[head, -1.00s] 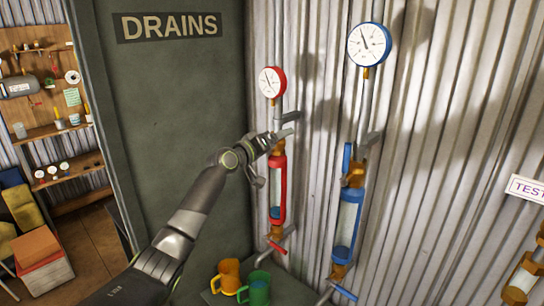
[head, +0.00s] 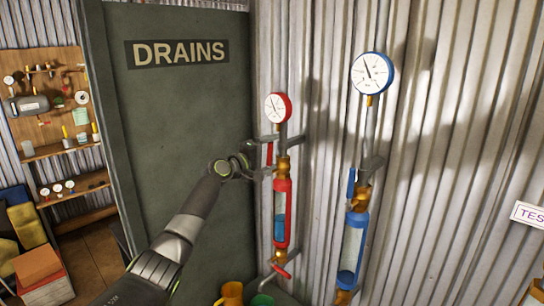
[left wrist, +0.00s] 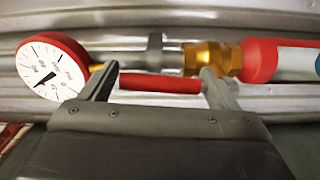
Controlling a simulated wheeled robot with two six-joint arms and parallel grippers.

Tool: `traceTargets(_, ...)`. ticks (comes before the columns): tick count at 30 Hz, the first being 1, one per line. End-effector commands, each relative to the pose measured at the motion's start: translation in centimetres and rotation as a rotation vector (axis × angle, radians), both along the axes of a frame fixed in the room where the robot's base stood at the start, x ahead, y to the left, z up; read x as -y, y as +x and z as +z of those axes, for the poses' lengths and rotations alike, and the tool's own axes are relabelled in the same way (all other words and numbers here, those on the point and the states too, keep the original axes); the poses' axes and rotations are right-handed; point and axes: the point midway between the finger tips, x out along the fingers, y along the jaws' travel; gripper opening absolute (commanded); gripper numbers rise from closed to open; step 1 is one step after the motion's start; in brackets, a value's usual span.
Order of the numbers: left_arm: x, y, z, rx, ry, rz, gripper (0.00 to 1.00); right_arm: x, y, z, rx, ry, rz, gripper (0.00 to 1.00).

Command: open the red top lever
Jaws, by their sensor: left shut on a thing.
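The red top lever (head: 269,153) stands upright beside the pipe, just above the brass valve body (head: 283,170) on the red-trimmed column. In the left wrist view the red lever (left wrist: 160,83) runs parallel to the pipe, between my two fingers. My left gripper (head: 262,160) is shut on it, with one finger at each end of the red part in the left wrist view (left wrist: 158,90). The red-rimmed gauge (head: 278,107) is above, and the red sight glass (head: 282,215) with blue liquid is below. My right gripper is not in view.
A blue-trimmed column stands to the right, with a blue gauge (head: 372,72) and blue lever (head: 350,183). A lower red lever (head: 281,272) is below the red glass. The dark DRAINS panel (head: 180,120) is behind my arm. Yellow (head: 231,293) and green mugs show at the bottom.

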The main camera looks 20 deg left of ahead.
Motion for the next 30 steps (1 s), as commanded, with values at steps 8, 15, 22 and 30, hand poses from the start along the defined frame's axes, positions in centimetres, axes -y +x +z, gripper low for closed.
traceTargets(8, -0.33, 0.1, -0.06, -0.015, -0.041, 0.001, 0.42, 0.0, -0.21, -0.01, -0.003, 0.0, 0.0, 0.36)
traceTargets(15, -0.33, 0.1, -0.06, -0.016, -0.042, 0.0, 0.42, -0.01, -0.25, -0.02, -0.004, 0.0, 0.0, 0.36)
traceTargets(22, -0.32, 0.1, -0.06, -0.015, -0.041, 0.0, 0.97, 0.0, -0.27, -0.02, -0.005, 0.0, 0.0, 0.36)
traceTargets(30, -0.33, 0.05, -0.03, -0.015, -0.04, 0.0, 1.0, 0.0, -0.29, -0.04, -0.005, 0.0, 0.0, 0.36)
